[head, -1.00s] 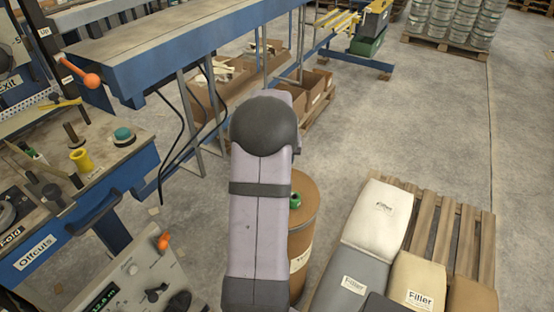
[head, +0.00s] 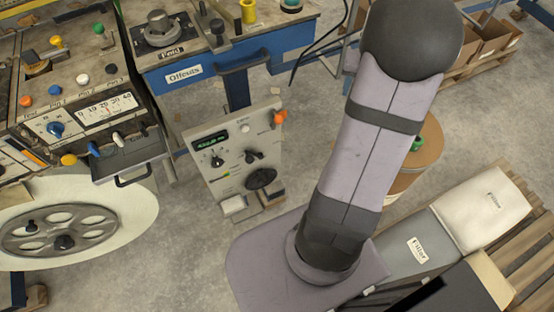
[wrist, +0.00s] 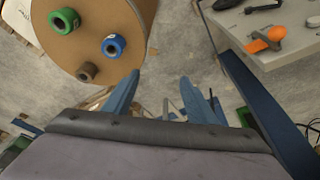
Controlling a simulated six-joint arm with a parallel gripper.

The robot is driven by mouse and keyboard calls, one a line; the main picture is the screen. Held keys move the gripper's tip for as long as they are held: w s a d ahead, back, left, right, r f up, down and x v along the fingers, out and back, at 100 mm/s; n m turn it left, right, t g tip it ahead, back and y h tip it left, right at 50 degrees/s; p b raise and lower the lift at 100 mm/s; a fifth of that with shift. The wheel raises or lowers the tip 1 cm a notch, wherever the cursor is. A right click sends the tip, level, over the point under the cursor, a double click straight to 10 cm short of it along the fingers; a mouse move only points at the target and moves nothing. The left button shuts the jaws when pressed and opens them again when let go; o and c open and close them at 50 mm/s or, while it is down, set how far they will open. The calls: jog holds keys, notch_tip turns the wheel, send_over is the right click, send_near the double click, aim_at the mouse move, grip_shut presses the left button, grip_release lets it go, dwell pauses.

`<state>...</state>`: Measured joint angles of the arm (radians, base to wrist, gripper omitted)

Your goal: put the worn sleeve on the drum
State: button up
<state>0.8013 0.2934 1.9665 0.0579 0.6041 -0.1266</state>
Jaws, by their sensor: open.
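The drum (head: 432,155) stands behind my arm at the right in the head view, partly hidden. Its round brown top (wrist: 95,20) fills the upper left of the wrist view. On it stand a green sleeve (wrist: 64,21), a blue sleeve (wrist: 113,45) and a grey-brown sleeve (wrist: 87,71), apart from each other. I cannot tell which sleeve is the worn one. My gripper (wrist: 160,76) shows two blue fingers spread apart with nothing between them. They are below the drum top in the wrist picture. The head view hides my gripper.
A control box (head: 235,155) with an orange knob stands left of my arm. A machine (head: 75,90) with coloured knobs and a large roll (head: 130,205) is at the left. A bench (head: 215,68) holds a yellow spool (head: 248,11). Filler sacks (head: 480,210) lie right. Floor between is clear.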

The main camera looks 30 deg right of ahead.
jog(key=a+n+y, duration=0.2)
jog(key=a+n, duration=0.2)
jog(key=a, duration=1.6)
jog(key=s+a+f+n+g, duration=0.2)
jog(key=s+a+n, duration=0.2)
jog(key=s+a, duration=0.5)
jog(key=shift+s+a+f, duration=0.2)
jog(key=shift+s+a, duration=0.15)
jog(key=shift+a, duration=0.85)
jog(key=shift+r, duration=0.1)
notch_tip(320, 180, up, 7)
jog(key=p, duration=0.7)
notch_tip(320, 180, down, 46)
jog(key=b, duration=4.5)
jog(key=shift+r, duration=0.15)
